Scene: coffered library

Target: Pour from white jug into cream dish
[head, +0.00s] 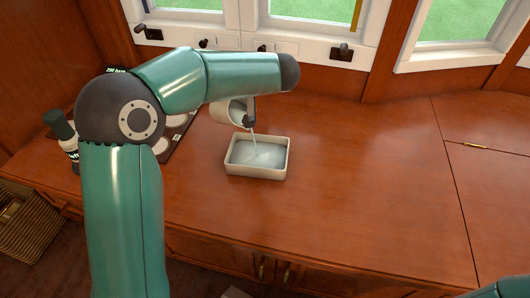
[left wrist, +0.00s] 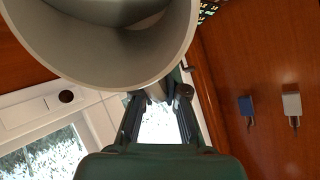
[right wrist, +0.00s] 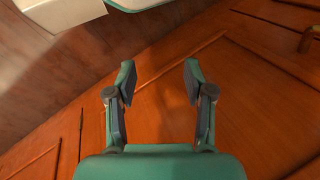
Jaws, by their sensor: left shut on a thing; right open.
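The cream dish (head: 235,172) is rectangular and sits on the wooden counter, with pale liquid inside. The white jug (head: 228,111) is tilted above the dish's back edge, and a thin stream falls from it into the dish. My left gripper (head: 250,110) is shut on the jug, mostly hidden behind my arm. In the left wrist view the jug's wide rim (left wrist: 100,75) fills the top, with the left gripper (left wrist: 157,97) below it. My right gripper (right wrist: 158,78) is open and empty in the right wrist view, in front of wooden panels.
Windows line the back. The counter (head: 380,180) right of the dish is clear. A woven basket (head: 30,225) is at lower left.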

